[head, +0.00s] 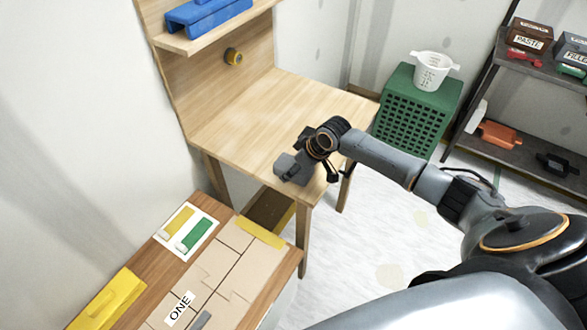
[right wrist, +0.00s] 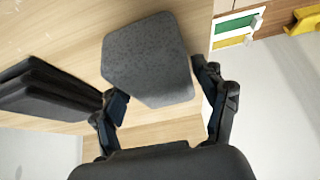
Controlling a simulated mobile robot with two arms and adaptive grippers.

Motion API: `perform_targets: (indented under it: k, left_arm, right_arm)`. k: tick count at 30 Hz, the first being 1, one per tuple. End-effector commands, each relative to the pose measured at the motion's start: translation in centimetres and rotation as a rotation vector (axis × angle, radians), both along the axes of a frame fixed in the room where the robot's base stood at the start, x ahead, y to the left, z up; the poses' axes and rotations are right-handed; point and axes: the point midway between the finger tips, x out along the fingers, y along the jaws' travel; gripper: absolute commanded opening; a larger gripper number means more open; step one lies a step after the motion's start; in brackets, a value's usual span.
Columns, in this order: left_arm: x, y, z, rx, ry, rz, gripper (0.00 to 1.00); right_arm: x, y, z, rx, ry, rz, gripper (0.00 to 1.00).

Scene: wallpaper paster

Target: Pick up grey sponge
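The grey sponge (right wrist: 148,60) is a speckled block with angled corners in the right wrist view. It lies over the light wood table near its front edge, and in the head view it shows as a dark grey block (head: 292,169). My right gripper (right wrist: 165,108) is open, with its two fingers apart and the sponge just ahead of and between them. The right finger appears close to the sponge's side; I cannot tell whether it touches. In the head view my right gripper (head: 322,165) is above the table's front corner, partly hidden by its wrist. My left gripper is not in view.
A dark stacked item (right wrist: 42,88) lies beside the sponge. The wooden table (head: 270,105) is mostly clear. A lower bench (head: 285,262) with a yellow tool (head: 108,300) stands at lower left. A green crate (head: 415,118) carries a white bucket (head: 431,72).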

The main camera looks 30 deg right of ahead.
Motion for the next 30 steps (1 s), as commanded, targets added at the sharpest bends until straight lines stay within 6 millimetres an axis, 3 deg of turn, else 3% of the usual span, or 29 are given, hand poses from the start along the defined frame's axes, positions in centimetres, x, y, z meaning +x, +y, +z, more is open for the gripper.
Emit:
perform_targets:
  k: [1, 4, 17, 25, 30]
  left_arm:
    - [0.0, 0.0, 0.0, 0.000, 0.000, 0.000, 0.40]
    - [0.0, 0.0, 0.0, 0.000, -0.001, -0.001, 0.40]
    - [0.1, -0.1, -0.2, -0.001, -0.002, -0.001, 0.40]
    - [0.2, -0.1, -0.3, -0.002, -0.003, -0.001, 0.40]
    - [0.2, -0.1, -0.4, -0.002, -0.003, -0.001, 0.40]
  right_arm:
    - [0.0, 0.0, 0.0, 0.000, 0.000, 0.000, 0.54]
    - [0.0, 0.0, 0.0, 0.000, 0.000, 0.000, 0.36]
    - [0.0, 0.0, 0.3, 0.000, -0.001, 0.001, 0.36]
    - [0.1, 0.0, 3.8, 0.002, -0.004, 0.001, 0.36]
    - [-2.3, 0.5, 6.3, -0.001, -0.002, 0.003, 0.36]
